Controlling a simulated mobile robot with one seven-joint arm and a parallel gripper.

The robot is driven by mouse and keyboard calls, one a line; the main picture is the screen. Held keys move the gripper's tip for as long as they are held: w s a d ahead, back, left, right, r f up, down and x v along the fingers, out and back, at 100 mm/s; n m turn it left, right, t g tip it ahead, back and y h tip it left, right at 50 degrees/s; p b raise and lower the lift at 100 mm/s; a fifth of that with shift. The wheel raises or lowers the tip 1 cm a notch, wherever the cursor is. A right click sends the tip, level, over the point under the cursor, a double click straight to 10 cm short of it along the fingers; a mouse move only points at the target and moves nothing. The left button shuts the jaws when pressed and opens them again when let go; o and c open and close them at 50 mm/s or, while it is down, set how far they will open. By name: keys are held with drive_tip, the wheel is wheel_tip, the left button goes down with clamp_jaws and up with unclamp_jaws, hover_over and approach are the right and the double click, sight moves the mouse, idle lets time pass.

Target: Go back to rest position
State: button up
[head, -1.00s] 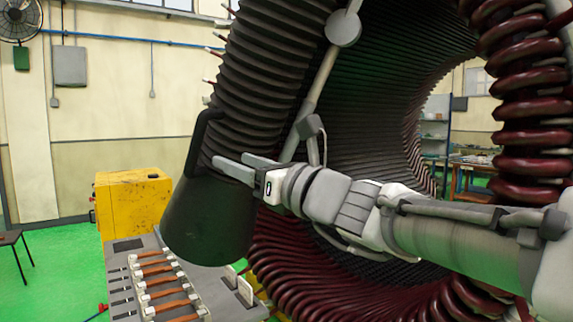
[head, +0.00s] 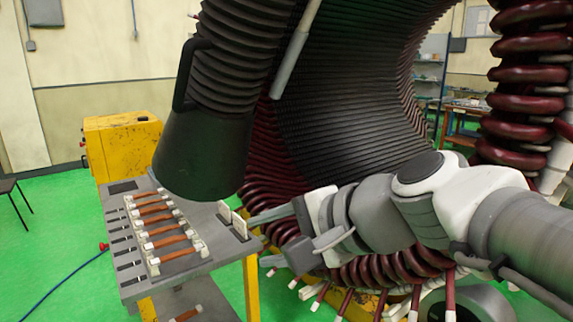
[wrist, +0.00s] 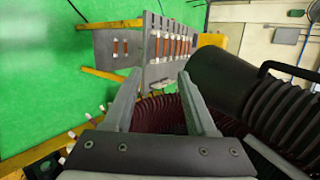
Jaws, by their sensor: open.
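My gripper (head: 256,240) is low in front of the stator, at the right edge of a grey bench. Its two grey fingers point left and stand apart in the wrist view (wrist: 158,82), with nothing between them. The large stator (head: 345,110) has dark ribs inside and dark red coils along its rim. A black hose end with a handle (head: 200,150) hangs above and left of my gripper.
The grey bench (head: 128,288) carries a row of copper bars with white ends (head: 165,240). A white upright piece (head: 232,218) stands at its right edge, close to my fingers. A yellow box (head: 122,140) is behind.

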drive_tip(key=s+d+f+n+h, duration=0.4)
drive_tip(key=d+f+n, duration=0.1)
drive_tip(key=d, duration=0.3)
drive_tip(key=s+d+f+n+g+h, duration=0.1)
drive_tip(key=s+d+f+n+h, duration=0.3)
drive_tip(key=d+f, duration=0.2)
drive_tip(key=shift+s+d+f+n+g+h, duration=0.2)
drive_tip(key=shift+d+f+n+g+h, duration=0.15)
drive_tip(key=shift+d, duration=0.75)
drive_tip(key=shift+r, duration=0.1)
